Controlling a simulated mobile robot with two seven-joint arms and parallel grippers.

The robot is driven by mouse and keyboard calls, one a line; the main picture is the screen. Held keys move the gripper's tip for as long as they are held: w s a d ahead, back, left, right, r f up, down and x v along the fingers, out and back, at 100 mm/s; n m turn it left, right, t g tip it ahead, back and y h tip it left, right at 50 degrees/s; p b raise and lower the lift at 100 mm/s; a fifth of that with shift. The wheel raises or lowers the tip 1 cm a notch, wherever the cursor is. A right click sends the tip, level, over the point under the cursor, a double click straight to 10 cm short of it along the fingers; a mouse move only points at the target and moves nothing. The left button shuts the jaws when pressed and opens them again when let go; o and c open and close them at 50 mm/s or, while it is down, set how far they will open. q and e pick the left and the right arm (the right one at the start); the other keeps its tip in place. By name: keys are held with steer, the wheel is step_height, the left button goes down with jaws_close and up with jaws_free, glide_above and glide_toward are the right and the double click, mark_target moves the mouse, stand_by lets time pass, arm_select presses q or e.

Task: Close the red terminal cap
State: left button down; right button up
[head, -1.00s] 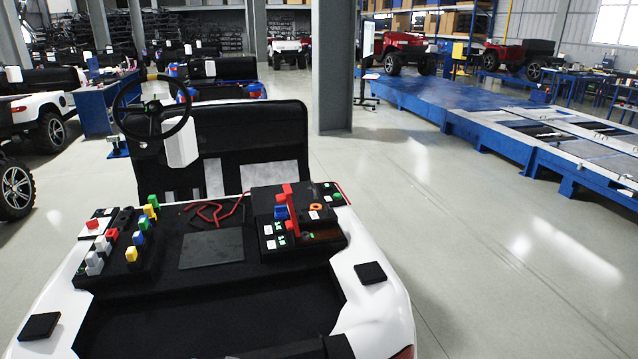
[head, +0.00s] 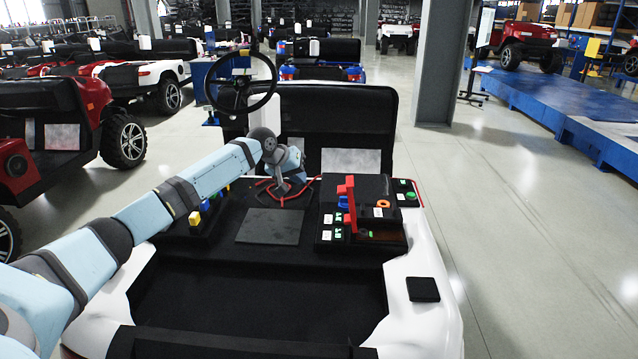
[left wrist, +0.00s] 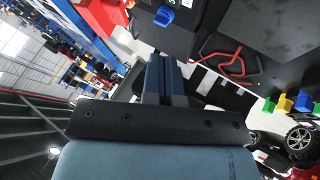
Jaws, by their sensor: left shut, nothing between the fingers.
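The red terminal cap appears to be the red upright piece (head: 349,207) on the black battery-like box (head: 375,190), at the right of the vehicle's rear deck. It looks raised, standing on end. A large red piece (left wrist: 100,16) at the upper left of the left wrist view may be the same cap, but I cannot be sure. My left gripper (head: 284,187) is shut and empty, left of the box, above the deck near red cables. Its fingers also show in the left wrist view (left wrist: 159,70). My right gripper is out of view.
Red cables (head: 268,190) lie behind a dark flat plate (head: 271,226). A blue knob (head: 343,202) sits beside the red piece. A steering wheel (head: 241,83) and black seat back (head: 345,118) stand behind. Coloured connectors (head: 196,217) are at the left, partly behind my arm.

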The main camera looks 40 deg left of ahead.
arm_select(q)
steer(key=w+d+f, duration=0.5)
steer(key=w+f, duration=0.1)
steer(key=w, duration=0.1)
steer(key=shift+w+d+p, duration=0.15)
steer(key=shift+d+p, duration=0.1)
steer(key=shift+p, duration=0.05)
